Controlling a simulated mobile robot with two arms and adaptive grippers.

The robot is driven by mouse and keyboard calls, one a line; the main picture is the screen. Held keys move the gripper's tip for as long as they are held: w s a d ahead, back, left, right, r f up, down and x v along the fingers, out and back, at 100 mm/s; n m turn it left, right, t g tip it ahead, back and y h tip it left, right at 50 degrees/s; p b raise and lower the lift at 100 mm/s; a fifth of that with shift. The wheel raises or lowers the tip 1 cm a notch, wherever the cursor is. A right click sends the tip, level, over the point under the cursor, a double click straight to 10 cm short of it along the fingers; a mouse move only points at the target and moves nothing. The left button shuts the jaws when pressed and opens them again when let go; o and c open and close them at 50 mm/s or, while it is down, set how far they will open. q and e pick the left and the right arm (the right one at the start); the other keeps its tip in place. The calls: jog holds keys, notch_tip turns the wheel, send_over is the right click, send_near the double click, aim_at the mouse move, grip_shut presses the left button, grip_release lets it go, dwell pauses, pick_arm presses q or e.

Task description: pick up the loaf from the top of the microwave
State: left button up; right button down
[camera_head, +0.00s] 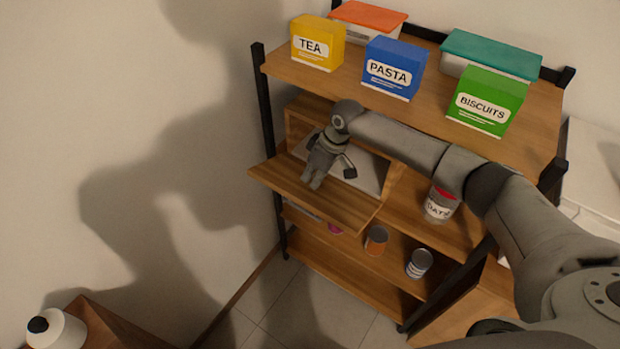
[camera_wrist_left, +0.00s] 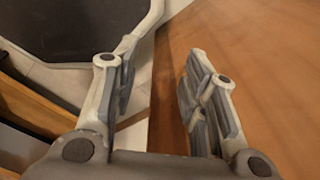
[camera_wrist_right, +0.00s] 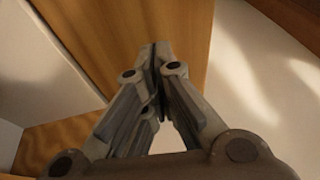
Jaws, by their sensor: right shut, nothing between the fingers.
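I see no loaf and no microwave in any view. My right gripper (camera_head: 313,182) is over the lowered wooden flap (camera_head: 345,208) of a wooden box on the shelf unit's middle shelf. In the right wrist view the right gripper (camera_wrist_right: 157,50) has its fingertips together, with nothing between them, in front of a wooden panel (camera_wrist_right: 135,25). My left gripper shows only in the left wrist view (camera_wrist_left: 155,75). Its fingers are apart and empty, beside a brown wooden surface (camera_wrist_left: 260,50).
The top shelf holds a yellow TEA box (camera_head: 317,43), a blue PASTA box (camera_head: 393,68), a green BISCUITS box (camera_head: 484,101) and lidded containers. Cans (camera_head: 376,240) stand lower. Open floor (camera_head: 275,305) lies front left.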

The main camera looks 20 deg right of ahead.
aim_at(307, 196)
jog(key=shift+x, duration=1.1)
jog(key=a+f, duration=0.1)
jog(key=s+f, duration=0.1)
jog(key=f, duration=0.1)
jog(key=s+a+f, duration=0.1)
jog(key=f, duration=0.1)
jog(key=shift+a, duration=0.35)
jog(key=shift+s, duration=0.1)
jog(key=shift+f, duration=0.1)
